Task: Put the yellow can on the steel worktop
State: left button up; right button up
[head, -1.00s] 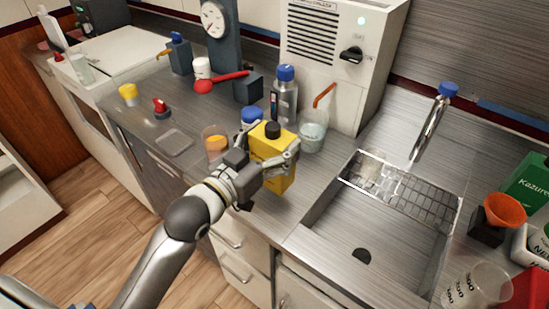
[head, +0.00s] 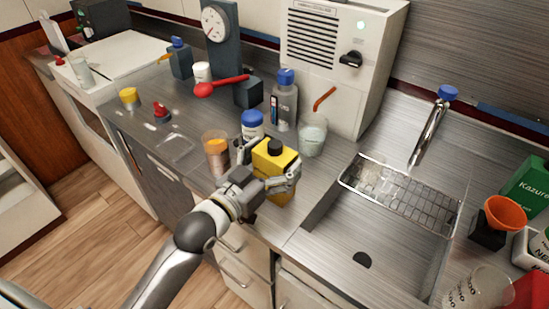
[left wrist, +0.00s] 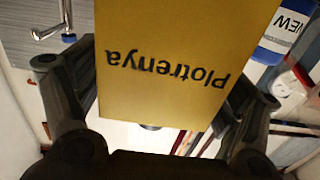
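The yellow can (head: 274,160) has a black cap and stands upright near the front of the steel worktop (head: 318,178), left of the sink. I cannot tell whether its base touches the worktop. My left gripper (head: 272,178) has its fingers on both sides of the can, holding it. In the left wrist view, the can (left wrist: 170,60) fills the middle with its label upside down, between the dark fingers (left wrist: 160,100). My right gripper is not in view.
A white jar with a blue lid (head: 252,124), an orange-filled beaker (head: 216,155) and a glass beaker (head: 312,138) stand close around the can. The sink (head: 365,235) opens to the right. A clear shallow dish (head: 178,149) lies to the left.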

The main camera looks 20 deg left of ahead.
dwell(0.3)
pick_arm(q)
jog(key=shift+r, duration=0.2)
jog(key=shift+s+a+f, duration=0.1)
jog(key=shift+s+f, duration=0.05)
jog(key=shift+s, duration=0.1)
jog(key=v, duration=1.1)
jog(key=shift+s, duration=0.2)
